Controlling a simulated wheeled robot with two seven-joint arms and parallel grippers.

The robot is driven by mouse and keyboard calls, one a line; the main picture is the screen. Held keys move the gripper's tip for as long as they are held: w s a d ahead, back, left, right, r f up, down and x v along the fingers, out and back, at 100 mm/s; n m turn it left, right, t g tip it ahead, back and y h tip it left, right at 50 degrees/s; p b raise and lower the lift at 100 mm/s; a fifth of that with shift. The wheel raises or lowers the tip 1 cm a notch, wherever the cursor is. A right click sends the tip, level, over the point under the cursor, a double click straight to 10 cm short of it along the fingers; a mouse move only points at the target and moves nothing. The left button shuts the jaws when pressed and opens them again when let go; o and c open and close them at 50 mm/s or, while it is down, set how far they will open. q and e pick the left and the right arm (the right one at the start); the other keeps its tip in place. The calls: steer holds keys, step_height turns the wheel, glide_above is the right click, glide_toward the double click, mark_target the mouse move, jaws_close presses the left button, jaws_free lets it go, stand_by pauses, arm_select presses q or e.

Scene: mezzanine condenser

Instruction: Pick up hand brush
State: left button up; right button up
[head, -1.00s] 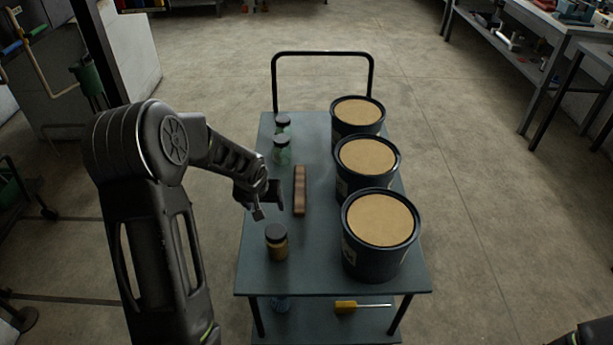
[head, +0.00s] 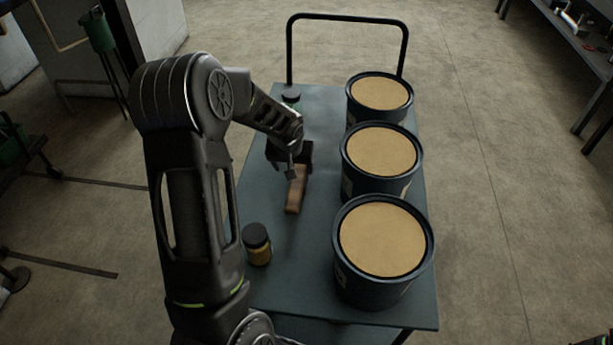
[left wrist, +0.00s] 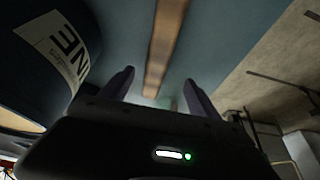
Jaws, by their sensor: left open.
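The hand brush (head: 296,194) is a long brown wooden piece lying on the cart's blue-grey top. My left gripper (head: 291,171) is over the brush's far end and hides that part in the head view. In the left wrist view the brush (left wrist: 163,45) runs lengthwise in line with the gap between the two fingers of my left gripper (left wrist: 158,88). The fingers are apart and nothing is clamped between them. I cannot tell how high they are above the brush.
Three dark buckets with tan lids (head: 381,245) line the right side of the cart top (head: 300,275). A dark-lidded amber jar (head: 257,244) stands at the near left. Another jar (head: 291,100) stands at the far left, partly hidden. A black push handle (head: 347,17) rises behind.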

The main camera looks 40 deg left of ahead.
mark_target(298, 173)
arm_select(q)
steer(key=shift+w+f, duration=0.3)
steer(key=shift+f, duration=0.1)
steer(key=shift+r, duration=0.1)
steer(key=shift+s, duration=0.1)
steer(key=shift+x, duration=1.3)
steer(key=x, duration=0.5)
steer(key=shift+w+p, duration=0.35)
